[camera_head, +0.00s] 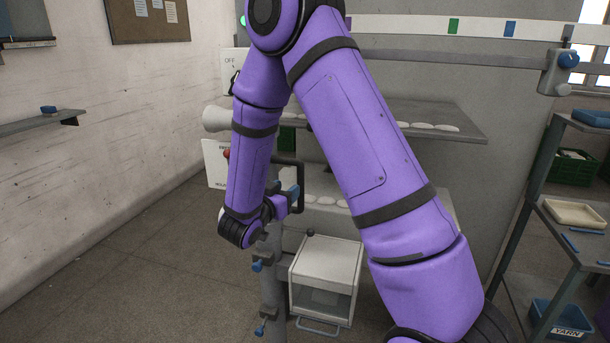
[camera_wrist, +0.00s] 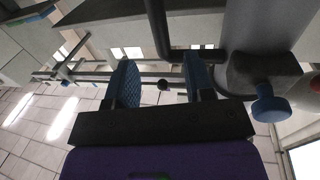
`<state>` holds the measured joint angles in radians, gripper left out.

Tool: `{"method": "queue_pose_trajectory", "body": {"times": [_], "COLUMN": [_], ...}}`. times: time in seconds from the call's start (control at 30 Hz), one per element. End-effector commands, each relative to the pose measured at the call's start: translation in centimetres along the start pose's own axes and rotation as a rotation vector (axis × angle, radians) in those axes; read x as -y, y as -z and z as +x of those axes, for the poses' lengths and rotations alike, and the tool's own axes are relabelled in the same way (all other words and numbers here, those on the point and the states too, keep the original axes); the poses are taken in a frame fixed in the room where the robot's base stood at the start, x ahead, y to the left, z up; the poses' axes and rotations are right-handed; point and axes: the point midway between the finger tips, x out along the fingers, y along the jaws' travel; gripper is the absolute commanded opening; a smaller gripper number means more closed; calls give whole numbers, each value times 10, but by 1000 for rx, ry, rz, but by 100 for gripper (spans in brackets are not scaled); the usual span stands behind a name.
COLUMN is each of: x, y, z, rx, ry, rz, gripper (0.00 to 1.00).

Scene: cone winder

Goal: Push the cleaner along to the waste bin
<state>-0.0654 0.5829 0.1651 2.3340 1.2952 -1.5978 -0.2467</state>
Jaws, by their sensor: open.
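My gripper (camera_head: 293,192) is low beside the winder, left of centre in the head view. In the wrist view its two blue-padded fingers (camera_wrist: 160,75) stand apart with nothing between the pads. A black bent handle (camera_head: 301,178) is close by the gripper; in the wrist view it (camera_wrist: 165,45) lies just beyond the fingertips. I cannot tell whether it touches them. I cannot tell for sure which part is the cleaner; my arm hides much of the machine. A whitish box with a window (camera_head: 325,270) and a blue pull stands below; whether it is the waste bin is unclear.
A grey post with blue knobs (camera_head: 272,290) stands beside the box. A rail (camera_head: 450,58) crosses the winder to a blue-knobbed end block (camera_head: 556,72). A shelf rack (camera_head: 560,215) and blue yarn bin (camera_head: 563,320) stand right. Floor at left is clear.

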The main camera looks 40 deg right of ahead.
Motion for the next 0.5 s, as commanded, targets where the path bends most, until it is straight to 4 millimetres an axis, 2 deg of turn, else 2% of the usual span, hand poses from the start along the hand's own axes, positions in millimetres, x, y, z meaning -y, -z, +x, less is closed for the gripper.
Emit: {"method": "queue_pose_trajectory", "body": {"times": [0.17, 0.5], "x": [-1, -1], "y": [0, 0], "z": [22, 80], "rx": [0, 1], "ry": [-4, -3], "rz": [0, 1], "gripper": [48, 48]}}
